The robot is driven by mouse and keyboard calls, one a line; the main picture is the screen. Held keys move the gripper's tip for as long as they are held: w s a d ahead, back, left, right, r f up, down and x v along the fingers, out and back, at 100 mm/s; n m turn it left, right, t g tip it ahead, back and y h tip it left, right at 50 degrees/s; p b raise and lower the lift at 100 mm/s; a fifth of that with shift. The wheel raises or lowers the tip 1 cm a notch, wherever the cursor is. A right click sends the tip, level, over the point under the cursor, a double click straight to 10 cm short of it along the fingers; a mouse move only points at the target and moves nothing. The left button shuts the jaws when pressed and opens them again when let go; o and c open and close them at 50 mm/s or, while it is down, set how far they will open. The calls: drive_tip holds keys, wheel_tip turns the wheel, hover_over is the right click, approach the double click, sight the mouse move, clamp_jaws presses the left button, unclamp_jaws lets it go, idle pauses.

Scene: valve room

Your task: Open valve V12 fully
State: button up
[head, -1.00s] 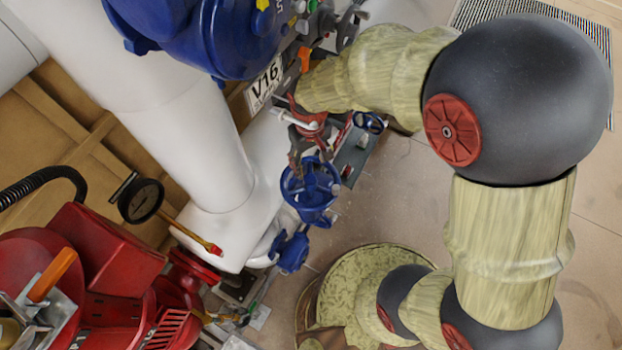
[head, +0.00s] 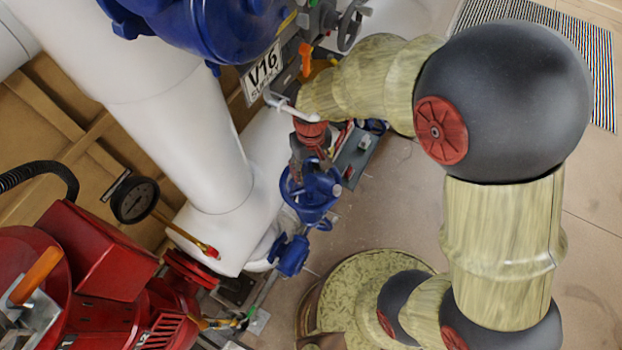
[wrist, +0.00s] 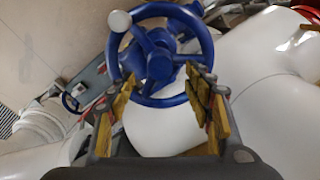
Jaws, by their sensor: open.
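A blue handwheel (head: 311,192) with spokes sits on a blue valve body low beside the white pipe. It also shows in the wrist view (wrist: 205,38), with a pale round knob (wrist: 119,20) on its rim. No V12 label is readable in either view. My gripper (head: 308,168) is just above this wheel. In the wrist view my gripper (wrist: 163,82) is open, its yellow-padded fingers on either side of the near part of the rim. I cannot tell whether they touch it. The head view partly hides the fingers.
A V16 plate (head: 264,72) hangs by a large blue housing (head: 230,35). A white pipe (head: 185,120) runs close on the left, with a pressure gauge (head: 135,199) and red machinery (head: 95,255). A grey handwheel (head: 353,25) is above. Open floor lies right.

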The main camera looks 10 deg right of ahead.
sight(311, 179)
drive_tip(key=m, duration=0.3)
drive_tip(key=shift+m, duration=0.4)
drive_tip(key=m, duration=1.1)
drive_tip(key=shift+m, duration=0.4)
drive_tip(key=shift+f+b, duration=2.2)
drive_tip(key=shift+f, duration=1)
drive_tip(key=shift+s+f, duration=0.1)
drive_tip(key=shift+f, duration=0.25)
drive_tip(key=shift+o, duration=0.4)
